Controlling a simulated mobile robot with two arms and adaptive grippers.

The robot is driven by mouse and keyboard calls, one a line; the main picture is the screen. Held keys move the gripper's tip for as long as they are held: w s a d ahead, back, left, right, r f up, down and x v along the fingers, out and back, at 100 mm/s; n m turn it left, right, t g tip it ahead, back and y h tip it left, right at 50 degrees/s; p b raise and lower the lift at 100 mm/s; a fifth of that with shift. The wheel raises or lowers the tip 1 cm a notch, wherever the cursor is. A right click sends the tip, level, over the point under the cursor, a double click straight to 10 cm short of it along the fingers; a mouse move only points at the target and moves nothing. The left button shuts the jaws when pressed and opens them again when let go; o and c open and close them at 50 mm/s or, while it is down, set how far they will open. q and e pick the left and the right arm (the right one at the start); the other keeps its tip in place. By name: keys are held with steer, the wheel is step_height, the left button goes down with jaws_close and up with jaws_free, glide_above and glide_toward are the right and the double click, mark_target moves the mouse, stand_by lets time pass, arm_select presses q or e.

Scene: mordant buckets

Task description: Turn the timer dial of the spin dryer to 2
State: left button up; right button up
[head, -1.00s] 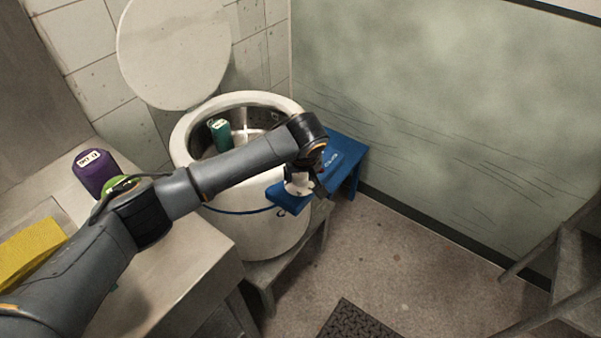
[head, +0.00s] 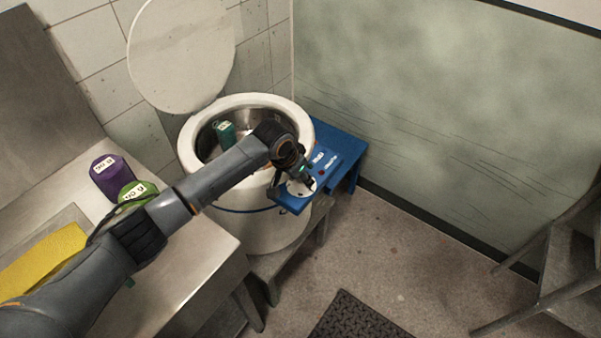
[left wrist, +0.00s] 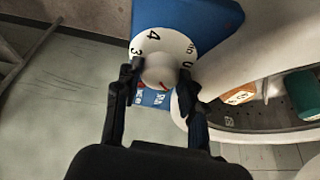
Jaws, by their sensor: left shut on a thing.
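The spin dryer (head: 262,232) is a white drum with its round lid (head: 180,55) raised. Its blue control panel (head: 340,150) juts out at the right side. The timer dial has a white disc (head: 301,189), and in the left wrist view its pale round knob (left wrist: 159,68) sits on that disc. A 3 and a 4 are readable; other marks are partly hidden by my fingers. A red line shows at the knob's lower edge. My left gripper (left wrist: 158,78) has one finger on each side of the knob, shut on it. My right gripper is not in view.
A steel counter (head: 190,270) at the left holds a purple container (head: 110,177), a green one (head: 138,192) and a yellow cloth (head: 42,260). A teal object (head: 225,132) is inside the drum. A dark mat (head: 358,318) lies on otherwise open floor; a stool-like frame (head: 570,265) stands right.

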arm_select(q)
steer(key=m+g, duration=0.1)
steer(key=m, duration=0.1)
steer(key=shift+f+m+h+b, duration=0.15)
steer(key=shift+m+h+b, duration=0.15)
steer(key=shift+m+h, duration=0.1)
steer(key=m+g+b, duration=0.1)
steer(key=m+b, duration=0.1)
steer(key=m, duration=0.1)
steer(key=shift+w+f+m+h, duration=0.1)
steer(key=shift+w+m+h, duration=0.05)
steer(key=shift+m+h, duration=0.25)
steer(key=m+g+b, duration=0.2)
steer(key=m+b, duration=0.3)
steer(key=shift+w, duration=0.15)
steer(key=shift+m+g+b, duration=0.6)
steer(key=shift+m+b, duration=0.8)
steer(key=shift+b, duration=0.1)
steer(key=shift+a, duration=0.1)
